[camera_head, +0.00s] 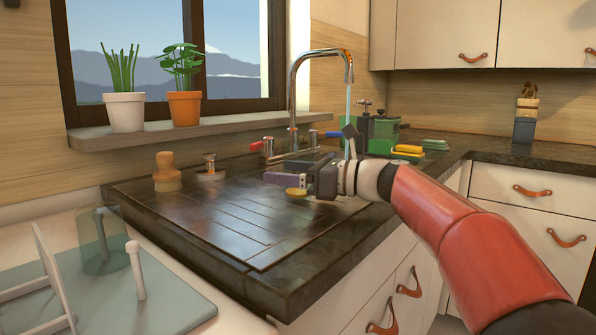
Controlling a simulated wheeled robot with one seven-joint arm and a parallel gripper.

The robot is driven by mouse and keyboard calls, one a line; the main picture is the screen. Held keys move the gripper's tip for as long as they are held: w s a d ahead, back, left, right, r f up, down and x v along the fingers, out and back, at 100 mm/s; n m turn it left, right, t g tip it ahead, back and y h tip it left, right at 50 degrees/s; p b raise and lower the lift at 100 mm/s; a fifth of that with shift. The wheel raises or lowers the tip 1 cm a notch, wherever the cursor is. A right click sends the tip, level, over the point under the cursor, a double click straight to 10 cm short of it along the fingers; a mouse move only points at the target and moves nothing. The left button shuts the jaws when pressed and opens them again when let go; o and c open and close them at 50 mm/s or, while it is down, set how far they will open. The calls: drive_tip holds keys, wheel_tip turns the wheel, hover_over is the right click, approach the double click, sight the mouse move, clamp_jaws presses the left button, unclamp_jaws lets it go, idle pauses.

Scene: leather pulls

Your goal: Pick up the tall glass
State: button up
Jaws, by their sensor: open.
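The tall glass (103,250) is a clear, greenish cylinder standing on the pale drying rack at the lower left. My gripper (280,184) is well to the right of the glass, over the far right part of the dark counter near the tap. It is open and points left. A purple finger shows; the rest of the jaws is partly hidden. A small yellow piece shows just below it.
The drying rack (160,300) has a bare white peg (137,270) and a white frame (48,275). A wooden-handled item (166,172) and a drain plug (210,168) stand on the dark counter (215,222). The tap (292,95) is running. Potted plants (124,110) line the sill.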

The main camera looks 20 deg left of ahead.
drive_tip(key=shift+c, duration=0.4)
drive_tip(key=c, duration=1.1)
drive_tip(key=shift+r, duration=0.1)
